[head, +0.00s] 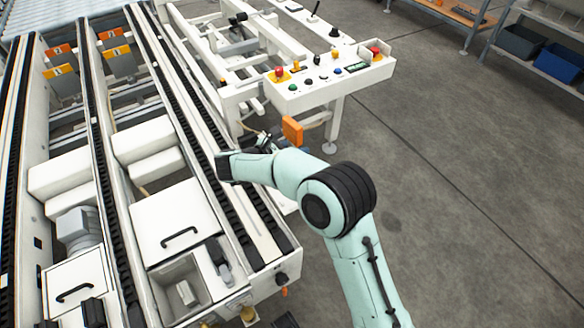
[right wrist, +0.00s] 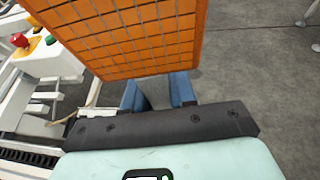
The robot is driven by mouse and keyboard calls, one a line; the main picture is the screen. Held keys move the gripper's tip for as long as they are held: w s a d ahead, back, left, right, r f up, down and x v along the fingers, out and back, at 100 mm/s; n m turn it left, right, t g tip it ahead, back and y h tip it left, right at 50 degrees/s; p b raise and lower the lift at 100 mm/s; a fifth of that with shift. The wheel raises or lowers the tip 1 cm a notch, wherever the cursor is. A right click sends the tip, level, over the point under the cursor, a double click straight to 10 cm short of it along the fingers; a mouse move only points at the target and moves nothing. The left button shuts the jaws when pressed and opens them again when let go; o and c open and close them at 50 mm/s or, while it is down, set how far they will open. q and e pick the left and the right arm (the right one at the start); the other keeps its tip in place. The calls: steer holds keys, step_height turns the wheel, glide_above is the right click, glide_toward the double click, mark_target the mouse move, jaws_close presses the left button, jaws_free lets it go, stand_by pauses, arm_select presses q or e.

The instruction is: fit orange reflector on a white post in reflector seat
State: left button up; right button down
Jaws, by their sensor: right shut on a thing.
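The orange reflector (head: 292,131) is a flat square plate beside the white machine frame, below the control panel in the head view. In the right wrist view the reflector (right wrist: 125,35) fills the upper middle, with a grid on its face. My right gripper (right wrist: 158,92) is shut on the reflector's part, its two blue fingers below the plate. In the head view my right gripper (head: 284,148) is partly hidden by its own wrist. The white post between the fingers cannot be made out. I cannot pick out the reflector seat for sure. My left gripper is out of view.
A white control panel (head: 322,80) with coloured buttons stands beyond the reflector. Conveyor rails with black chains (head: 185,130) run along the left. Orange-topped plates (head: 115,52) stand between the rails. Grey floor (head: 450,200) on the right is clear. Shelves with bins (head: 558,62) are far right.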

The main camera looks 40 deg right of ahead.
steer(key=shift+m+g, duration=0.7)
steer(key=shift+g, duration=0.1)
steer(key=shift+s+a+f+b, duration=0.2)
steer(key=shift+f+b, duration=0.3)
steer(key=shift+f, duration=0.5)
steer(key=shift+s+a+f+b, duration=0.15)
steer(key=shift+f+b, duration=0.4)
steer(key=shift+f, duration=0.4)
steer(key=shift+s+a+f+b, duration=0.15)
steer(key=shift+f+b, duration=0.35)
steer(key=shift+f, duration=0.5)
steer(key=shift+w+f, duration=0.1)
steer(key=shift+f, duration=0.3)
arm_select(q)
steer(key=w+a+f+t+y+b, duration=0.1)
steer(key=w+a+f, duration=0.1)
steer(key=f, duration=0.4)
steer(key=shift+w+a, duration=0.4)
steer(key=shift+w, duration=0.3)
arm_select(e)
steer(key=shift+f, duration=0.75)
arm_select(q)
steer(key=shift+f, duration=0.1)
arm_select(e)
steer(key=shift+a, duration=0.25)
steer(key=shift+f, duration=0.1)
